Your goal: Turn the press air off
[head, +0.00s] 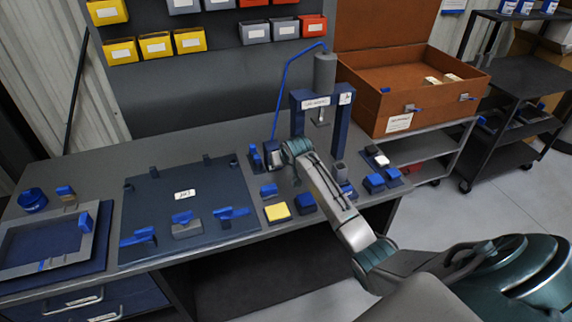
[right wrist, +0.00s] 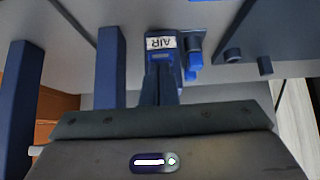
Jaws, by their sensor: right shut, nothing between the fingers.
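The press (head: 325,75) stands at the back of the bench, with a grey cylinder on a blue frame. A blue air hose (head: 287,85) runs from its top down to the small blue air valve (head: 255,157) on the bench. In the right wrist view an "AIR" label (right wrist: 160,42) marks a block, with blue valve parts (right wrist: 192,60) beside it. My right gripper (head: 271,157) is shut and empty, close beside the valve; I cannot tell whether it touches. The lever's exact position is unclear. My left gripper is out of view.
A dark blue mat (head: 180,182) with blue-handled parts lies left of the valve. A yellow block (head: 278,212) and blue blocks sit along the front edge. A brown open case (head: 400,95) stands right of the press. Press posts (right wrist: 108,65) are close in the right wrist view.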

